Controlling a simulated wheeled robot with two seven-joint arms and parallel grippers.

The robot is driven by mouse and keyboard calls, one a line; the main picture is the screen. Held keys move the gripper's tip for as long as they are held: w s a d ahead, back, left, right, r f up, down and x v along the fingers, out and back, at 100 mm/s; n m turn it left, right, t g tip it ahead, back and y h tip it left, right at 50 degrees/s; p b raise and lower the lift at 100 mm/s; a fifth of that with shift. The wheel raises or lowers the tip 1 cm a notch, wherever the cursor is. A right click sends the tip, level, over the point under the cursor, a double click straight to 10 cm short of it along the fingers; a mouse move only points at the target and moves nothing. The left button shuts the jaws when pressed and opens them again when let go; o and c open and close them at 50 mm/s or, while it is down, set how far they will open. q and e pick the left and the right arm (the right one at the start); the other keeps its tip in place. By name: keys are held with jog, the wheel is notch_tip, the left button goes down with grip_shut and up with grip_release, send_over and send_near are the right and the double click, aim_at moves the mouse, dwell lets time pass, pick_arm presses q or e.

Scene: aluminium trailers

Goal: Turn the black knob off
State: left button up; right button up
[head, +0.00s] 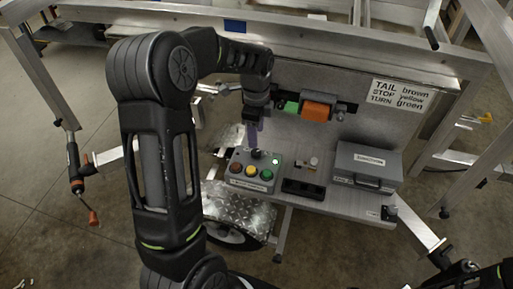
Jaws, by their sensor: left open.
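A grey control box (242,183) sits on the left part of the metal shelf. Its front row has red, yellow and green buttons. A small black knob (256,153) stands on its top face behind them, with a lit white-green spot to its right. My left gripper (253,140) points down just above and behind the knob, with its jaws open and empty. Whether a finger touches the knob is too small to tell. The knob's setting is unclear. Part of my right arm shows dark at the bottom right corner; its jaws cannot be made out.
A grey case (364,168) with a handle stands on the right of the shelf (335,203). A black block (303,189) lies between it and the control box. Trailer frame rails surround the shelf.

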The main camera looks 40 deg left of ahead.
aim_at(256, 151)
pick_arm(q)
notch_tip(256, 151, down, 8)
jog(key=shift+r+p, duration=0.15)
jog(key=shift+p, duration=0.3)
grip_shut()
dwell(0.4)
